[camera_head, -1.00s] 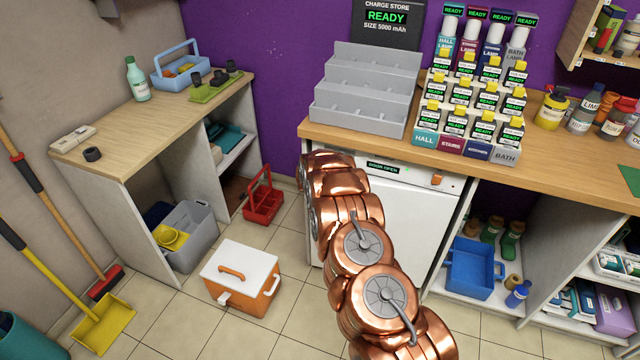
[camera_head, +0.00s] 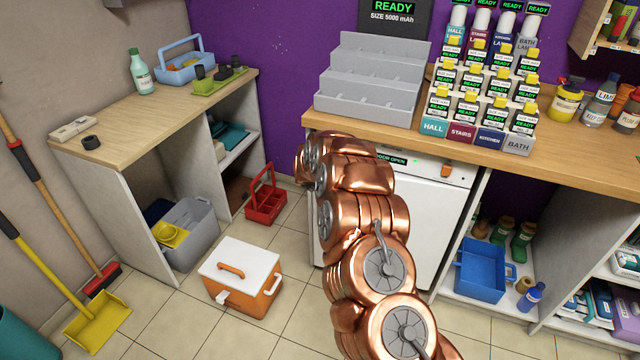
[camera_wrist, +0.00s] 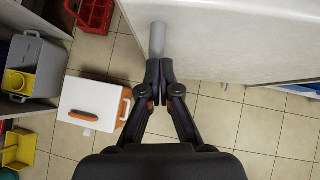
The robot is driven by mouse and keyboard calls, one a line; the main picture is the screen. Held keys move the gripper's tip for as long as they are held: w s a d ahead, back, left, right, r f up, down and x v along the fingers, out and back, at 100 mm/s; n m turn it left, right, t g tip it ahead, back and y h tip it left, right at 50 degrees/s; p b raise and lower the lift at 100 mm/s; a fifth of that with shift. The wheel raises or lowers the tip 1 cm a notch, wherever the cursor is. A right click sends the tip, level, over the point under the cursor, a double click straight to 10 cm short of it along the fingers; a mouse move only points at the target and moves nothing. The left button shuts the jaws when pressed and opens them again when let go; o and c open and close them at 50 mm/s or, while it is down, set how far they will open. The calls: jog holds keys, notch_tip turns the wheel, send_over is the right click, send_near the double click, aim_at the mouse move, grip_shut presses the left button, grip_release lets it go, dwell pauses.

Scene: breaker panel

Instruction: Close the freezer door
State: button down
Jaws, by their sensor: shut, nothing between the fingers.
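The freezer is a white unit (camera_head: 436,215) under the wooden counter, partly hidden behind my copper arm. Its small display (camera_head: 391,158) is partly covered; the visible part reads "OOR OPEN". In the wrist view a broad white panel (camera_wrist: 235,40), apparently the freezer door, fills the upper right. A grey cylinder (camera_wrist: 157,40), perhaps its handle, stands at the panel's left edge. My gripper (camera_wrist: 159,68) is shut and empty, its tips right by the cylinder's near end. I cannot tell whether they touch. My gripper is hidden in the head view.
An orange and white cool box (camera_head: 241,278) stands on the tiled floor left of the freezer. A red caddy (camera_head: 265,200) stands behind it. The wooden counter (camera_head: 420,130) overhangs the freezer. Open tiled floor lies between cool box and freezer.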

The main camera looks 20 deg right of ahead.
jog(key=b+v, duration=0.2)
jog(key=v, duration=0.5)
jog(key=shift+a, duration=0.35)
jog(key=shift+r, duration=0.2)
